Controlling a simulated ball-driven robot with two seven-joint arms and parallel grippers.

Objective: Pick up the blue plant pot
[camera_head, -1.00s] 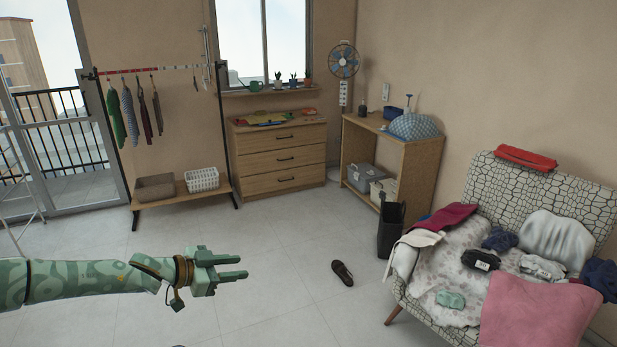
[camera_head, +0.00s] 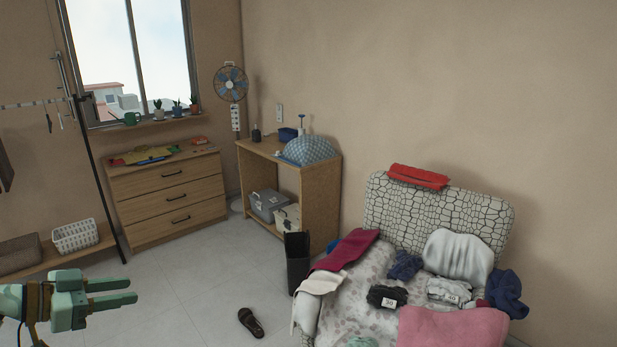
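Several small potted plants stand on the window sill at the upper left. The blue plant pot (camera_head: 177,111) looks like the middle one, between a pale pot (camera_head: 159,114) and a reddish pot (camera_head: 194,109); it is small and far off. My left gripper (camera_head: 131,291) is at the lower left, much nearer to me and well apart from the pots. Its two fingers are spread with a gap and nothing between them. My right gripper is out of view.
A wooden dresser (camera_head: 170,199) stands below the sill with cloths on top. A shelf desk (camera_head: 325,190) is right of it. A black bin (camera_head: 297,262), a sandal (camera_head: 250,322) and a laundry-covered armchair (camera_head: 440,215) lie nearer. The floor (camera_head: 195,290) before the dresser is mostly clear.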

